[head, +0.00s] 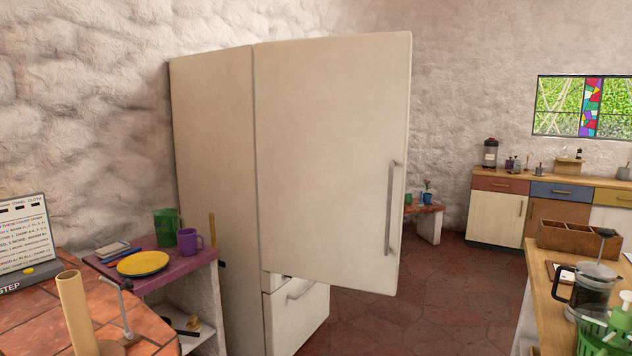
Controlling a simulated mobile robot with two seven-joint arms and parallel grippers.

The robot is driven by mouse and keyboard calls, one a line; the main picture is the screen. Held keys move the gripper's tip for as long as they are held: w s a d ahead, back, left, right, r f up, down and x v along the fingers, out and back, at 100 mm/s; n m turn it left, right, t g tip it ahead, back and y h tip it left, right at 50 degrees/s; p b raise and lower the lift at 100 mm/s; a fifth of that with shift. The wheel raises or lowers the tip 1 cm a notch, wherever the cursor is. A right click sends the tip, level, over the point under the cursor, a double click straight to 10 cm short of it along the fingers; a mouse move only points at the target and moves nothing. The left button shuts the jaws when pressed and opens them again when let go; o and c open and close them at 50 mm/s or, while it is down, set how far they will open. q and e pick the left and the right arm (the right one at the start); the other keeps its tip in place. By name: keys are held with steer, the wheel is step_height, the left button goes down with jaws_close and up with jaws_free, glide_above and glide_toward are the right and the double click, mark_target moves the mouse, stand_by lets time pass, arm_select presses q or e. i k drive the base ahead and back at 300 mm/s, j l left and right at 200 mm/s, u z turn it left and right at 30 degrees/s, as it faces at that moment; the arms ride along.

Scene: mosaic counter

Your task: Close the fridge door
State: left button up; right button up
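The cream fridge (213,170) stands against the rough white wall, with its side panel towards me. Its upper door (325,150) stands open, swung out from the left edge and reaching right past the lower drawer front. The door's outer face is towards me, with a vertical metal handle (393,208) near its right edge. The inside of the fridge is hidden behind the door. Below it, the lower drawer (297,318) with its own handle looks shut. Neither of my grippers is in view.
A purple-topped shelf (190,268) with a yellow plate (143,263) and cups stands left of the fridge. A tiled counter (35,320) is at the near left. A wooden counter (545,310) with a coffee press (590,290) is at the right. Tiled floor (450,285) between is clear.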

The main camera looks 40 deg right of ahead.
mark_target(333, 112)
steer(key=i+z, duration=0.15)
steer(key=z, duration=1.3)
steer(key=i+z, duration=0.15)
steer(key=i, duration=0.6)
steer(key=i+j+z, duration=0.15)
steer(key=i, duration=0.6)
